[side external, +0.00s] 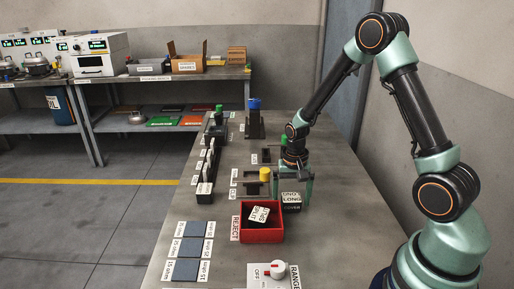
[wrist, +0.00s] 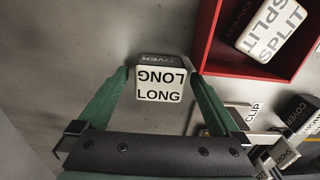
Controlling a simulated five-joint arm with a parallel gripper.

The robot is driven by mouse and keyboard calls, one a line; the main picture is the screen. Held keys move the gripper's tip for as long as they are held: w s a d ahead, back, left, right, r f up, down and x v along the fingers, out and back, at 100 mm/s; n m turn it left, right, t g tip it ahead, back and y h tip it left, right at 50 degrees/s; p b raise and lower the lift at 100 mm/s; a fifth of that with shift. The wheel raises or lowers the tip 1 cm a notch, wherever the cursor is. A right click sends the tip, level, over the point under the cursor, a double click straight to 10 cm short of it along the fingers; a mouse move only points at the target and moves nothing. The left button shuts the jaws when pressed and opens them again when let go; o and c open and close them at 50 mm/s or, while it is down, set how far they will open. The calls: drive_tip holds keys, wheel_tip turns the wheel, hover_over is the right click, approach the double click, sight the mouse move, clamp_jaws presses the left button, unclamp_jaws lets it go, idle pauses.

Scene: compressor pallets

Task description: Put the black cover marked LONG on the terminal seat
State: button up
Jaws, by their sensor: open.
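The black cover marked LONG (side external: 291,200) stands on the table just right of the red bin. In the wrist view its white LONG top (wrist: 160,86) faces me and its black side shows above that. My gripper (side external: 293,190) is above the table with its green fingers pointing down on either side of this cover. In the wrist view the fingers are open, with a narrow gap seeming to show at each side of the cover. I cannot tell which dark fixture on the table holds the terminal seat.
A red REJECT bin (side external: 262,238) holds a SPLIT cover (wrist: 269,28) close beside my gripper. A yellow-capped part (side external: 265,174) stands behind the bin, and a blue-capped one (side external: 254,118) further back. Dark parts (side external: 205,172) line the left edge. A RANGE switch (side external: 277,268) is in front.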

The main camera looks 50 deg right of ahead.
drive_tip(key=c, duration=1.5)
drive_tip(key=shift+c, duration=0.2)
drive_tip(key=shift+r, duration=0.15)
